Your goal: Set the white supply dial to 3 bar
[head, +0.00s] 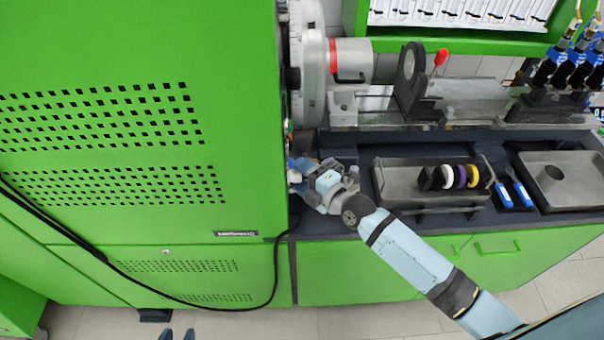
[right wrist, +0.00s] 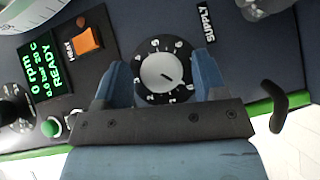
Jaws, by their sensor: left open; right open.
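The white supply dial (right wrist: 160,72) sits on a black numbered ring on the dark panel in the right wrist view, near the SUPPLY label (right wrist: 206,22). Its short dark mark points to the lower right of that picture; the exact number is too small to tell. My right gripper (right wrist: 160,78) is open, one finger on each side of the dial; I cannot tell whether they touch it. In the head view my right gripper (head: 297,172) is at the green cabinet's right edge, and the dial is hidden.
A green-text display (right wrist: 40,68) reading READY, an orange switch (right wrist: 84,36), a green button (right wrist: 51,128) and a black lever (right wrist: 287,106) surround the dial. The green cabinet (head: 140,60) fills the left. A metal tray with coloured rings (head: 460,177) stands on the bench.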

